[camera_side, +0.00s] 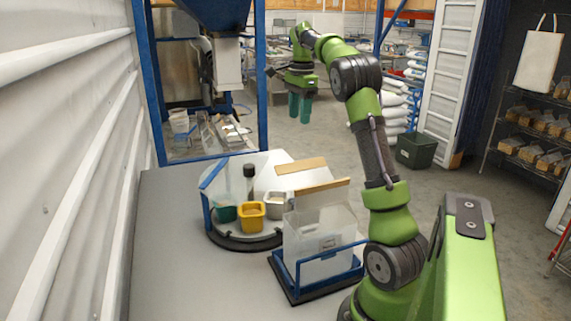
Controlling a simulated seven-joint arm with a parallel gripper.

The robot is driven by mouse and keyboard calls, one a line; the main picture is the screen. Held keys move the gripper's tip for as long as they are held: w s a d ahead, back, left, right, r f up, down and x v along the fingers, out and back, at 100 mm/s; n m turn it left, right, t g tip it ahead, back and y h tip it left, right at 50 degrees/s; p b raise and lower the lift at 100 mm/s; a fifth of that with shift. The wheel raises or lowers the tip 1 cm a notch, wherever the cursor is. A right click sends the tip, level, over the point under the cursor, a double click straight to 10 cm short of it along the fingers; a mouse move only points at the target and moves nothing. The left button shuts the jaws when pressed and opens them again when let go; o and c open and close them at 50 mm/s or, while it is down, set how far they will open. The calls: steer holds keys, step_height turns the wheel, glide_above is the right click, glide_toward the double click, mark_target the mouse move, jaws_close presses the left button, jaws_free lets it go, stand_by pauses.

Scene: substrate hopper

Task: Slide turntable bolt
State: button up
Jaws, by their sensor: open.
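A round grey turntable (226,182) with a dark base sits on the table. It carries a green pot (224,212), a yellow pot (251,216), a pale metal pot (277,205) and a dark upright post with a black top (249,182). I cannot make out which part is the bolt. My gripper (300,108) has two green fingers pointing down. It is open and empty, high up and beyond the turntable, clear of everything on it.
A clear box (318,245) stands in a blue frame (333,277) right of the turntable. A blue hopper stand (150,90) rises behind. The near left table top (185,265) is bare. A wall (70,150) runs along the left.

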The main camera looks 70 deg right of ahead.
steer(key=shift+m, duration=0.6)
steer(key=f, duration=0.7)
steer(key=d+f, duration=0.1)
steer(key=f, duration=0.6)
steer(key=d+f, duration=0.1)
steer(key=f, duration=0.6)
steer(key=shift+s+f, duration=0.35)
steer(key=shift+f, duration=0.05)
steer(key=shift+s+d, duration=0.35)
steer(key=shift+d, duration=0.15)
steer(key=shift+s+d, duration=0.35)
steer(key=shift+d, duration=0.05)
step_height(320, 180, down, 3)
steer(key=shift+a+f, duration=0.1)
steer(key=shift+f, duration=0.9)
steer(key=c, duration=0.7)
